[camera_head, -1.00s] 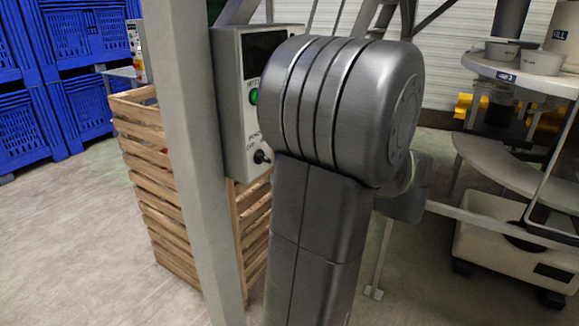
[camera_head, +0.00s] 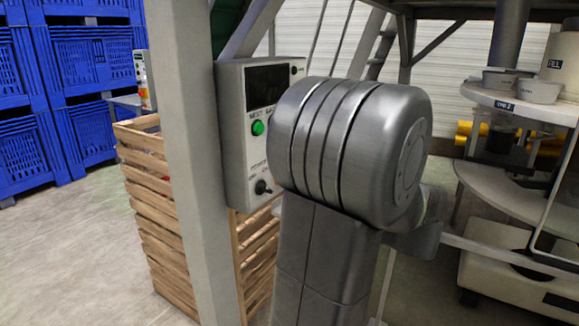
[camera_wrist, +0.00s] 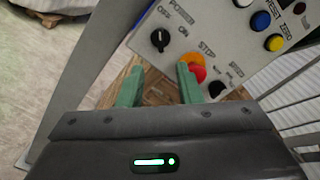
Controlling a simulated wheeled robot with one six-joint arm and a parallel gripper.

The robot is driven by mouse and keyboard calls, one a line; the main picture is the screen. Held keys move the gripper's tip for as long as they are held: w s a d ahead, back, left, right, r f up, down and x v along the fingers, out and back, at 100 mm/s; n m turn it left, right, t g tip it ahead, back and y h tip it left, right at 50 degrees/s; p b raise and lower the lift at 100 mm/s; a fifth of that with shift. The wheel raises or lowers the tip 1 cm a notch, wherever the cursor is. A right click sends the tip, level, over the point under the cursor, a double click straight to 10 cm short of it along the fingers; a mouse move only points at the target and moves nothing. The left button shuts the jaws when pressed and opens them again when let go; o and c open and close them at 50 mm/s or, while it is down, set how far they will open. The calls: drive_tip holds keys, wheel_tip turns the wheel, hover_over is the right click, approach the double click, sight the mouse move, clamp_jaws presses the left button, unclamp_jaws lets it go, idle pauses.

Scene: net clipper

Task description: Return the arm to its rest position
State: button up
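My gripper (camera_wrist: 159,82) shows in the wrist view with its two green fingers apart and nothing held between them. It points toward the lower part of a grey control panel (camera_wrist: 225,22), which appears tilted there. A black power knob (camera_wrist: 160,40) is just beyond the left fingertip. An orange and red stop button (camera_wrist: 192,66) is partly hidden by the right finger. I cannot tell whether that finger touches it. In the head view my arm stands bent in front of the panel's (camera_head: 236,150) right side, and my gripper is hidden.
A grey post (camera_head: 185,150) stands beside the panel. A slatted wooden crate (camera_head: 155,220) is behind it, and blue crates (camera_head: 70,90) are stacked at left. A round machine with a tray (camera_head: 535,105) stands at right. Open floor (camera_head: 70,260) lies at front left.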

sight(268, 189)
drive_tip(key=x, duration=1.2)
